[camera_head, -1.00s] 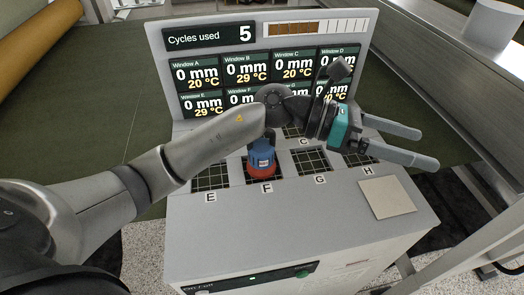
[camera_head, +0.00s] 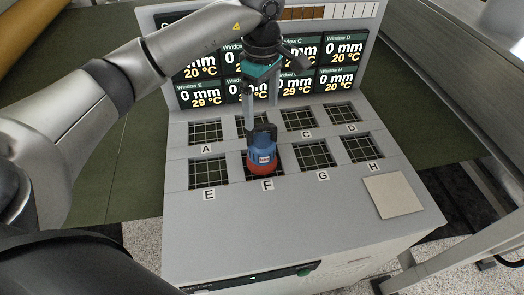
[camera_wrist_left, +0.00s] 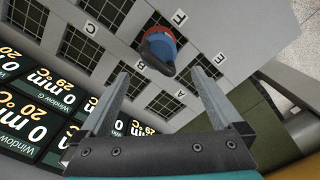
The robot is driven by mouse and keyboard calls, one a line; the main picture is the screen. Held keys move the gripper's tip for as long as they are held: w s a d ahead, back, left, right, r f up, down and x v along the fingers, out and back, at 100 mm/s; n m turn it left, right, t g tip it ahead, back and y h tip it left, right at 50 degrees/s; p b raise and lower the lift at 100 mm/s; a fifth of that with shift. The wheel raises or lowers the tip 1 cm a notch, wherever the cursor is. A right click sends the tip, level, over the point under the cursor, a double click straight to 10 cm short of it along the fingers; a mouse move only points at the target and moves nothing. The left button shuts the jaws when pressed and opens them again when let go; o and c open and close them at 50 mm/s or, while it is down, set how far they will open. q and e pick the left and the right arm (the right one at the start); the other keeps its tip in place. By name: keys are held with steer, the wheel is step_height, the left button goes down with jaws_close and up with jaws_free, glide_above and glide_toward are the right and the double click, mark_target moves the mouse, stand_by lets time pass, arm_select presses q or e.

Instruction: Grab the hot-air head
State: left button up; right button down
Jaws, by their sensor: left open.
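The hot-air head (camera_head: 262,158) is a small blue body with a red base and a dark top. It stands upright on window F of the grey console (camera_head: 300,220). In the left wrist view the hot-air head (camera_wrist_left: 160,48) shows just beyond the fingertips, roughly between their lines. My left gripper (camera_head: 260,112) points down above and behind the hot-air head. Its two fingers are spread and empty; in the left wrist view the gripper (camera_wrist_left: 165,75) is also open. Whether a finger touches the dark top cannot be told. My right gripper is not in view.
Gridded windows A to H lie in two rows around the hot-air head. An upright display panel (camera_head: 345,62) stands close behind the gripper. A beige square pad (camera_head: 393,195) lies at the console's right. The console's front surface is clear.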

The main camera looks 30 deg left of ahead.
mark_target(262, 140)
arm_select(q)
step_height(262, 140, down, 7)
steer(key=shift+r, duration=0.15)
steer(key=shift+w+f, duration=0.15)
steer(key=shift+f, duration=2.85)
steer(key=shift+r, duration=0.1)
jaws_close()
steer(key=shift+w+r, duration=0.1)
